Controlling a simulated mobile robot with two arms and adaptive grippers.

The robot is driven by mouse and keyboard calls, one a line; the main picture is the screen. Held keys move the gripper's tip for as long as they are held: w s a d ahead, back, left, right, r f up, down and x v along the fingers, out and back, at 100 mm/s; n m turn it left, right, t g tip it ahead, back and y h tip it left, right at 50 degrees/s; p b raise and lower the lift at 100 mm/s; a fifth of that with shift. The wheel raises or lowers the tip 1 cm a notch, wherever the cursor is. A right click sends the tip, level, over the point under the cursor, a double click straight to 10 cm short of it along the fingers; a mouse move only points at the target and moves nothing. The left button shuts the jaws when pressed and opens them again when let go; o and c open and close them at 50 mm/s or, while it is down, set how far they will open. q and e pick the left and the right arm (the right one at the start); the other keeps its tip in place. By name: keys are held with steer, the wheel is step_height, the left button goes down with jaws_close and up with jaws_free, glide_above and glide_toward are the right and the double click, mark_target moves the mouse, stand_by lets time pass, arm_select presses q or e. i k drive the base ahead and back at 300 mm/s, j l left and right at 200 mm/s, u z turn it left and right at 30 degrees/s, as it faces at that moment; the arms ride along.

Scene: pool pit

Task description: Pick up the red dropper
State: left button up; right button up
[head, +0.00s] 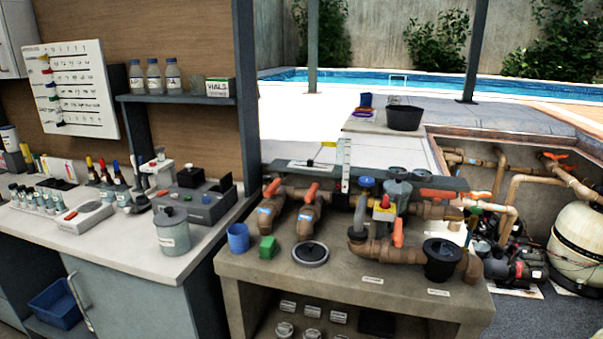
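A small group of dropper bottles stands upright on the white counter at the left, in the head view. The red dropper (103,168) appears to be the one with a red top, in the middle of this group. A yellow-topped dropper (89,166) stands just left of it, and another dropper (118,174) just right. They are small in the picture, so cap details are hard to tell. Neither of my grippers is in view.
A lidded jar (172,232) stands near the counter's front edge. A stone bench (335,278) with pipes and valves is at the right.

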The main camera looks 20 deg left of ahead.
mark_target(103, 166)
steer(key=j, duration=3.55)
steer(key=i+j, duration=0.15)
steer(key=j, duration=1.3)
steer(key=i+j, duration=0.15)
steer(key=j, duration=0.55)
